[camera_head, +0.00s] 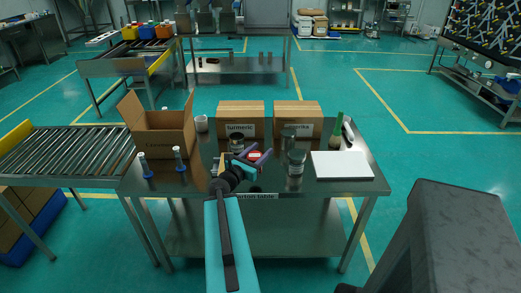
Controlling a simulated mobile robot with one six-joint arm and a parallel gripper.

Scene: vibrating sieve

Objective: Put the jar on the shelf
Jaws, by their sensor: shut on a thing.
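My gripper (255,156) is over the middle of the steel table, with its purple fingers shut on a small red-and-white thing (254,154). It may be a jar, but it is too small and partly covered to be sure. A glass jar with a dark lid (296,165) stands upright to the right of my gripper, apart from it. Another jar (289,139) stands behind that one. A dark jar (237,142) stands behind my gripper, to the left. The table has a lower steel shelf (290,232), which is bare where visible.
Closed boxes labelled turmeric (241,112) and paprika (298,112) stand at the table's back. An open carton (160,130) is at left, with two blue-based tools (180,160) before it. A white board (341,165) and green bottle (337,132) are at right. A roller conveyor (70,152) adjoins the left.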

